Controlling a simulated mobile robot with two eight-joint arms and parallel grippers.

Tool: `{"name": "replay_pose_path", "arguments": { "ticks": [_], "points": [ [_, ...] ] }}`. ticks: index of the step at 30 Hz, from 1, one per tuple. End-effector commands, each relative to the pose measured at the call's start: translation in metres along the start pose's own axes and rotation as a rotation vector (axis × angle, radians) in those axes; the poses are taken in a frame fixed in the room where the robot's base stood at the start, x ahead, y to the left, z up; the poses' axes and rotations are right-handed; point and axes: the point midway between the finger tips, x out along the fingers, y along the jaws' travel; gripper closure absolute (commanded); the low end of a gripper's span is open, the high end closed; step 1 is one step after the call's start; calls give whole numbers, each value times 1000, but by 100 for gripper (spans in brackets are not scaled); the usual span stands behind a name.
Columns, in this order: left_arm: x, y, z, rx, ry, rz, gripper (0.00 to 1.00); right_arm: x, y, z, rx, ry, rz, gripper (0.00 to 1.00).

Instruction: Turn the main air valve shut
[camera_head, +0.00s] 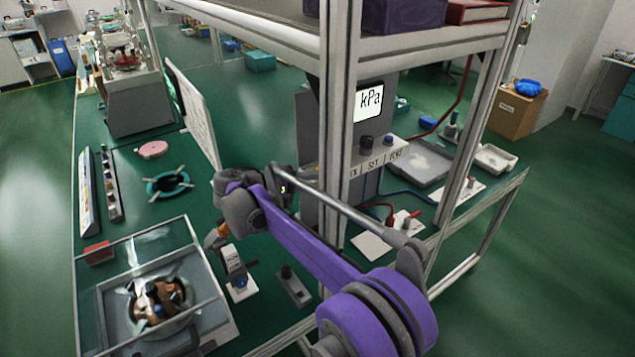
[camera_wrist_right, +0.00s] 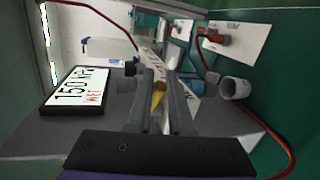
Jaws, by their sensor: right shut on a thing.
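My right arm reaches in from the bottom of the head view. Its dark gripper (camera_head: 285,184) is beside the left side of the grey pressure panel (camera_head: 390,155), partly hidden by my arm. In the right wrist view my right gripper (camera_wrist_right: 160,80) is closed around a small yellow piece (camera_wrist_right: 158,97); the fingers hide most of it. I cannot tell whether this is the main air valve's handle. A red-handled fitting (camera_head: 403,219) stands on a white plate right of the panel; it also shows in the wrist view (camera_wrist_right: 212,39). My left gripper is not in view.
A pressure display (camera_wrist_right: 85,92) reads 150 kPa, WET. Red hoses (camera_wrist_right: 278,145) run nearby. Shelf posts (camera_head: 338,110) stand close to my arm. A clear-walled lapping machine (camera_head: 205,305) and a small device on a white plate (camera_head: 240,292) are on the green bench.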

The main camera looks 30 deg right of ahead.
Motion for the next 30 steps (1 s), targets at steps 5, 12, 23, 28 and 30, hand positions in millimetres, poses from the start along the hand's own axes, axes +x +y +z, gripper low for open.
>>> {"name": "replay_pose_path", "arguments": {
  "ticks": [5, 12, 23, 28, 30],
  "points": [
    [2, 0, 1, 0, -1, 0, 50, 9, 3, 4, -34, 134, 18, 100],
    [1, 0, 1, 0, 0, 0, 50, 11, 4, 4, -54, 205, 27, 100],
    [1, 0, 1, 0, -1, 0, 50, 11, 4, 3, -54, 204, 26, 61],
    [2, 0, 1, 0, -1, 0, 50, 11, 3, 3, -53, 204, 25, 52],
    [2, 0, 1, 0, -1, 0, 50, 11, 3, 3, -53, 203, 25, 52]
  ]
}}
